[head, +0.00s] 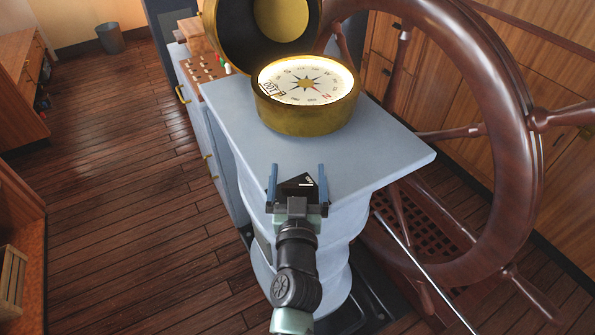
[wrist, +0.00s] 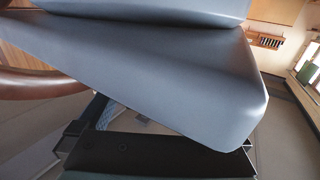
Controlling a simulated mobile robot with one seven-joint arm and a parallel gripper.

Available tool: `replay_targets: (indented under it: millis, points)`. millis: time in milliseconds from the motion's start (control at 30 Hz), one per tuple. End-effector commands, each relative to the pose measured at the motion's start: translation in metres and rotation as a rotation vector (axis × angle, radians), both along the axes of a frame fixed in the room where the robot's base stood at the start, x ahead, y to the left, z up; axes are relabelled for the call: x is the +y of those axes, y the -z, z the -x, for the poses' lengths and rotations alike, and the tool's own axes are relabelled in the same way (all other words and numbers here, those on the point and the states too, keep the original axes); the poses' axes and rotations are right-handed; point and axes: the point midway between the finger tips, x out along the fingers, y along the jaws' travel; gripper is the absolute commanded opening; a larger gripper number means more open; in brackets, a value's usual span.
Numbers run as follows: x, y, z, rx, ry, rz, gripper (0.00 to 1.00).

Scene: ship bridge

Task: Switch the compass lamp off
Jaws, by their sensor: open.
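The brass compass (head: 305,115) sits on the grey-blue pedestal top (head: 240,120), with its round lid (head: 262,25) tipped open behind it. Its white dial (head: 303,82) looks bright, as if lit. No lamp switch can be made out clearly. My gripper (head: 297,172) is open, its two blue fingers apart, at the near edge of the pedestal and short of the compass. A small dark piece with a white mark (head: 300,184) shows between the fingers; I cannot tell what it belongs to. The wrist view shows the grey-blue pedestal (wrist: 170,75) close up, without the compass.
A large wooden ship's wheel (head: 515,150) stands close on the right, its spokes reaching toward the pedestal. A panel with small knobs (head: 205,68) is behind left. A bin (head: 110,38) stands far left. The wooden floor (head: 120,200) on the left is clear.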

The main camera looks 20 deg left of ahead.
Motion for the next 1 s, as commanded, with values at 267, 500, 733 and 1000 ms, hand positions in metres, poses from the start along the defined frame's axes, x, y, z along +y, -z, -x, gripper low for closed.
replay_targets:
  millis: [267, 500, 733, 1000]
  points:
    - [0.0007, 0.0005, -0.0013, 0.001, 0.000, 0.000, 1.00]
    - [0.0007, 0.0003, -0.0011, 0.000, 0.000, 0.000, 0.60]
    - [0.0005, 0.0003, -0.0011, 0.000, 0.000, 0.000, 0.22]
    - [0.0007, 0.0034, -0.0010, -0.001, -0.017, -0.001, 0.22]
